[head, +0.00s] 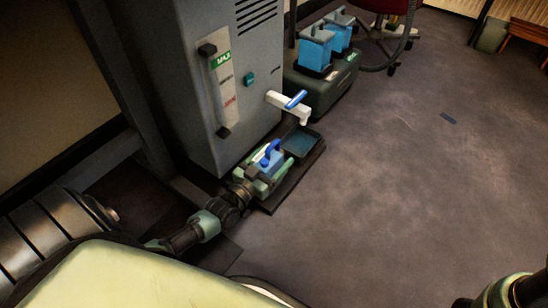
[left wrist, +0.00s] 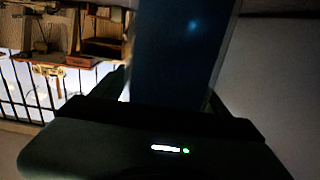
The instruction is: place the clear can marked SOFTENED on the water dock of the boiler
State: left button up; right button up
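The boiler (head: 200,100) is a tall grey cabinet with a gauge strip and a white tap (head: 288,106) with a blue lever. A low dark dock (head: 310,160) with a shallow blue-grey tray stands on the floor at its foot. My left gripper (head: 270,174) is low at the near end of this dock. Its fingers are around a blue can (head: 269,156) with a blue handle. In the left wrist view a dark blue face of the can (left wrist: 180,50) fills the space between the fingers. No label reads on it, and its underside is hidden.
Two more blue cans (head: 316,48) stand on a dark green stand (head: 335,82) behind the boiler. A chair (head: 385,45) stands beyond. The floor (head: 430,170) to the right is open. Only part of my right arm shows at the lower right.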

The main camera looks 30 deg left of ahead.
pick_arm(q)
jog(key=shift+s+r, duration=0.2)
jog(key=s+p, duration=0.6)
jog(key=s, duration=0.5)
jog(key=shift+s+a, duration=0.35)
jog(key=shift+a, duration=0.1)
